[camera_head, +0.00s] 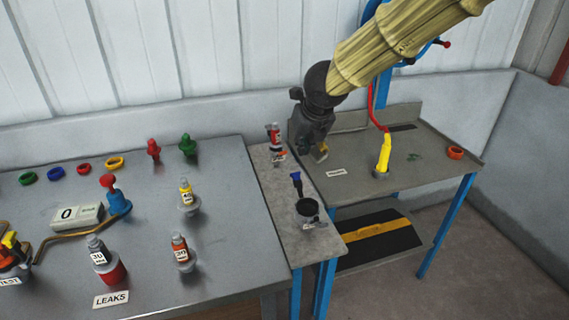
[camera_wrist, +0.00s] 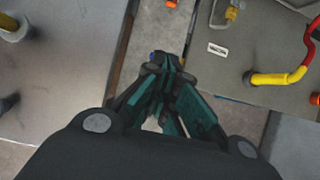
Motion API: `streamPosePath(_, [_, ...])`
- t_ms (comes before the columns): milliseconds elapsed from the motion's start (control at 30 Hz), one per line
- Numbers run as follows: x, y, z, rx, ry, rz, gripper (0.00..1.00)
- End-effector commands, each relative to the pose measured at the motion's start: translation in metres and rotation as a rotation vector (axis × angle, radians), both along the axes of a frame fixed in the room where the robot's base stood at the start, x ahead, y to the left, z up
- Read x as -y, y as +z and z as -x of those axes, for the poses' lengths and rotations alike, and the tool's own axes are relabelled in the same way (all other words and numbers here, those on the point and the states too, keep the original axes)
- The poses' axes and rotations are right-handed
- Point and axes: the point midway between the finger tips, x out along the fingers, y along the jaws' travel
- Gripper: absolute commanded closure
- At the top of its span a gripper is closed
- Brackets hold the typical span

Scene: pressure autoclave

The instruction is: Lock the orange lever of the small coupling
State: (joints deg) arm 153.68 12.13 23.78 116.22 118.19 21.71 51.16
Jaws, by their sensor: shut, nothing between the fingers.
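My gripper (camera_head: 306,146) is shut and empty. It points down above the gap between the narrow grey side table and the steel bench on blue legs; its dark green fingers (camera_wrist: 165,65) also show in the wrist view. A small yellow-orange part (camera_head: 322,152) shows just right of the gripper; it looks like the lever of the small coupling. The wrist view shows a yellow-orange piece (camera_wrist: 232,13) with a metal loop at the top, apart from my fingers. My gripper hides part of this area, so the lever's position cannot be told.
A black cup-like fitting (camera_head: 307,207) with a blue lever (camera_head: 296,181) stands on the narrow table (camera_head: 262,165), near a red-and-white bottle (camera_head: 276,135). A yellow elbow (camera_head: 384,155) with red hose rises from the steel bench (camera_head: 420,175).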

Motion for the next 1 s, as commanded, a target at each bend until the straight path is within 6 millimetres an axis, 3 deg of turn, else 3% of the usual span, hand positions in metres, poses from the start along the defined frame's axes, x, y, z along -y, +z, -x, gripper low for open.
streamPosePath(667, [-0.009,-0.011,-0.003,0.001,0.006,-0.004,1.0])
streamPosePath(1000, [-0.012,-0.047,-0.022,-0.001,0.004,-0.001,1.0])
